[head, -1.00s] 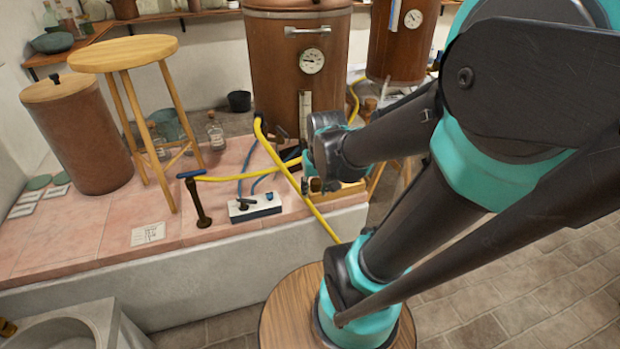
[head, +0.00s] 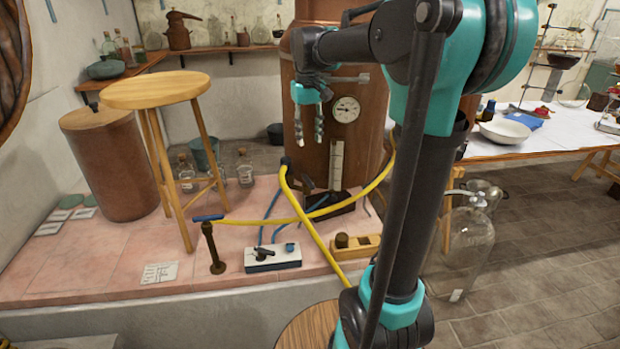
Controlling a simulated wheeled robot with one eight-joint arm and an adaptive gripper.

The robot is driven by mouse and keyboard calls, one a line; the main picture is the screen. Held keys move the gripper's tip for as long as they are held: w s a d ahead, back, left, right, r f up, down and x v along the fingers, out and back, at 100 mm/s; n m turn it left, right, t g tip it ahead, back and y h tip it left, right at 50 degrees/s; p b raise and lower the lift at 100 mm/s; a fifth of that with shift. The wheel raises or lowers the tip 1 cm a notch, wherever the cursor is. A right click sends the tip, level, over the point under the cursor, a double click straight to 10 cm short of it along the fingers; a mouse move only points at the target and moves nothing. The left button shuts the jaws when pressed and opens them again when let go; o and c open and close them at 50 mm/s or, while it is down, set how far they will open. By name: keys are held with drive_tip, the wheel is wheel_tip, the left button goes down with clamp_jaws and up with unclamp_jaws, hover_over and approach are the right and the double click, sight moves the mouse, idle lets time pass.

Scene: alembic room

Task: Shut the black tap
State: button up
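A white block (head: 272,264) sits on the pink tiled ledge and carries two small taps. The black tap (head: 263,254) is on its left part, its handle lying slantwise across the top. The blue tap (head: 290,247) is at its right end. Whether the black tap is open or shut is too small to tell. My gripper (head: 309,137) points down in front of the copper boiler, high above and apart from the block. Its two fingers are apart with nothing between them.
A yellow hose (head: 318,238) and blue hoses (head: 270,218) run just behind and beside the block. A post with a blue handle (head: 212,248) stands left, a wooden block (head: 356,248) right. A wooden stool (head: 155,92) and copper boiler (head: 364,131) flank the space.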

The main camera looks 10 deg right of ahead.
sight(310, 182)
drive_tip(key=f, duration=1.5)
drive_tip(key=shift+d+f, duration=0.2)
clamp_jaws()
